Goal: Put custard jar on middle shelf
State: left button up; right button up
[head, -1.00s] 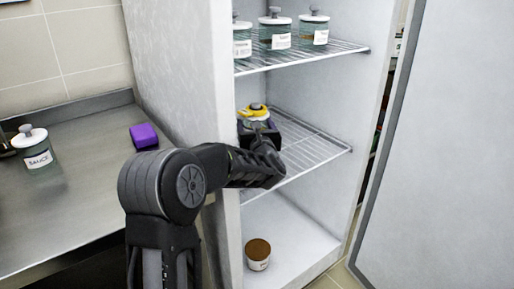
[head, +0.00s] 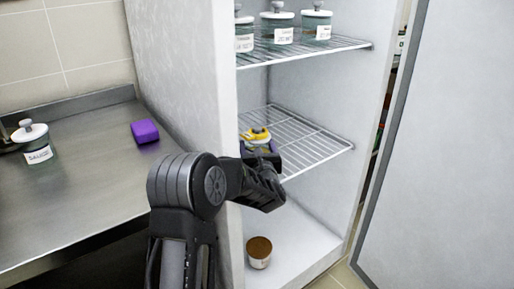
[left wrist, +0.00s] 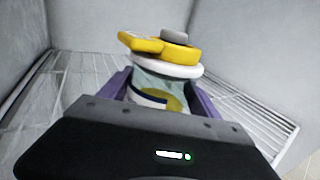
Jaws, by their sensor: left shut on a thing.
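The custard jar (head: 257,134), with a white lid, a yellow piece on top and a grey knob, is at the left front of the middle wire shelf (head: 312,142). In the left wrist view the glass jar (left wrist: 160,88) shows yellowish contents and stands upright between two purple fingers. My left gripper (left wrist: 158,92) is shut on it. The shelf wires (left wrist: 85,72) show on both sides of the jar. The jar's base is hidden, so I cannot tell whether it touches the shelf. My right gripper is not in view.
Several labelled jars (head: 278,27) stand on the top shelf. A brown-topped tub (head: 259,253) stands on the fridge floor. The fridge door (head: 445,150) is open at the right. The counter holds a sauce jar (head: 35,145) and a purple sponge (head: 145,131). The rest of the middle shelf is clear.

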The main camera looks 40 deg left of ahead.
pick_arm(q)
jog(key=shift+r, duration=0.15)
jog(key=o, duration=1.9)
jog(key=v, duration=1.2)
